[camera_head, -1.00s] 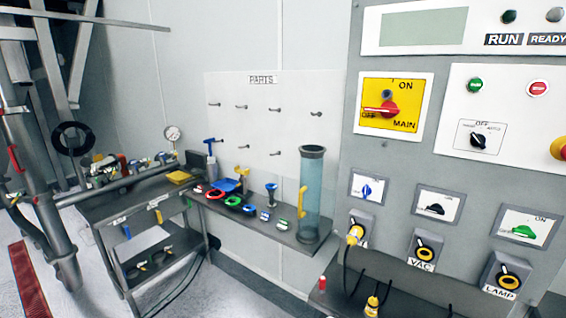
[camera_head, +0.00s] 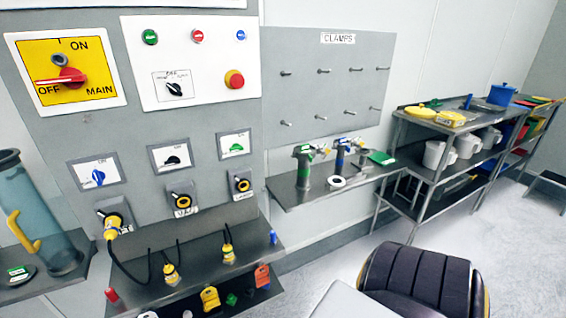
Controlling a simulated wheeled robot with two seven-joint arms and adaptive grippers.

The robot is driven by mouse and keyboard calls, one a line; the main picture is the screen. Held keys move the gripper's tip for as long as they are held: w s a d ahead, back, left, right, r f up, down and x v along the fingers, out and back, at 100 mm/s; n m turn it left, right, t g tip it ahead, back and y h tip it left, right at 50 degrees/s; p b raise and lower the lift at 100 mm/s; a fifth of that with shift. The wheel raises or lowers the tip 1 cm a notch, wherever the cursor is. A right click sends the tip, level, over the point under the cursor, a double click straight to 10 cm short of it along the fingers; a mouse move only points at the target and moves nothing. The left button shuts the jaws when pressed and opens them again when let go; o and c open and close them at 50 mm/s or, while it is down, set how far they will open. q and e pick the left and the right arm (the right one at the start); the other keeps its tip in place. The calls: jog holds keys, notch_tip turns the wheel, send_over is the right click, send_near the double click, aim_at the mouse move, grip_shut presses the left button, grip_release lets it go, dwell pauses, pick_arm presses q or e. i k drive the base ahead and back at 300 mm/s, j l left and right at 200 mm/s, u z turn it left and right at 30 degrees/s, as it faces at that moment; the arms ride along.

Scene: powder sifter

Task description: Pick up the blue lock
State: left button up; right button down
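A small blue item (camera_head: 273,238) stands at the right end of the grey shelf (camera_head: 150,275) under the control panel. It may be the blue lock, but it is too small to be sure. Neither of my grippers is in view, so nothing is seen being held.
A clamp shelf (camera_head: 290,194) stands to the right. Open floor (camera_head: 330,262) lies right of the panel.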

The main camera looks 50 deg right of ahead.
aim_at(272, 236)
jog(key=l+z, duration=0.1)
jog(key=z, duration=1.45)
